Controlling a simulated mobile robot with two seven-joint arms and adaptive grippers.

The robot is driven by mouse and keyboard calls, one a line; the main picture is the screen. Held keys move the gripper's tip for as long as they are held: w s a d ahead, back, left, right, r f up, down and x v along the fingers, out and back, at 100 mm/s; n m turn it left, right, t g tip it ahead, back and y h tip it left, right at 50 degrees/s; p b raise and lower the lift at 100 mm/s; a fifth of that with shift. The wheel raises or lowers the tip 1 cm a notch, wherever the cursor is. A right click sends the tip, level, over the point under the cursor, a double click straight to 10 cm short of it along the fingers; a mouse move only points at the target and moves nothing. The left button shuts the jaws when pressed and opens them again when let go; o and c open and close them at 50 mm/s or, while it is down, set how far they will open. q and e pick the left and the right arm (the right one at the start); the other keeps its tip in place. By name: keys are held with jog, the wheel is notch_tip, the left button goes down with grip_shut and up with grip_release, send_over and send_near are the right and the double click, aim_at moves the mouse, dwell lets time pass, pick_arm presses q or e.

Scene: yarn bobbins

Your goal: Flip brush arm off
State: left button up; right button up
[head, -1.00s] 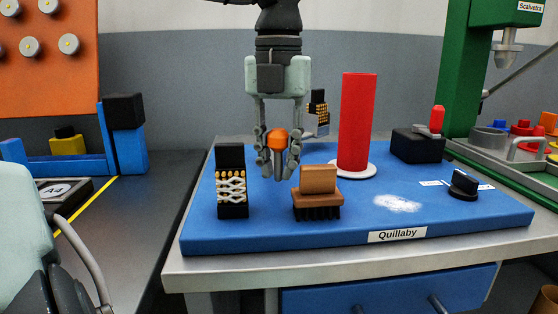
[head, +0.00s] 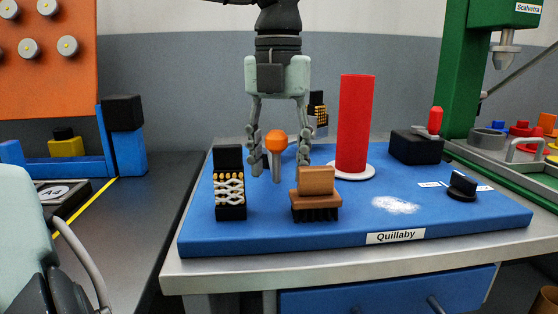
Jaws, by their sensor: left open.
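An orange-knobbed grey lever (head: 276,142) stands upright on the blue board (head: 220,238) labelled Quillaby. My left gripper (head: 280,170) hangs from above with its fingers spread open, one on each side of the lever, apart from it. A brown brush block (head: 316,182) with black bristles stands just in front, partly covering the area below the right finger. A red-handled switch (head: 435,121) on a black box (head: 416,148) stands at the back right. I cannot tell from labels which control belongs to the brush arm. My right gripper is not in view.
A red cylinder (head: 355,125) stands on a white disc right of the gripper. A black block with white zigzag yarn (head: 230,192) is at the left. A black knob (head: 462,187) is at the right. A green machine (head: 463,70) stands behind.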

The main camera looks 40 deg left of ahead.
pick_arm(q)
notch_tip(320, 180, up, 12)
jog(key=shift+f, duration=0.1)
dwell(0.8)
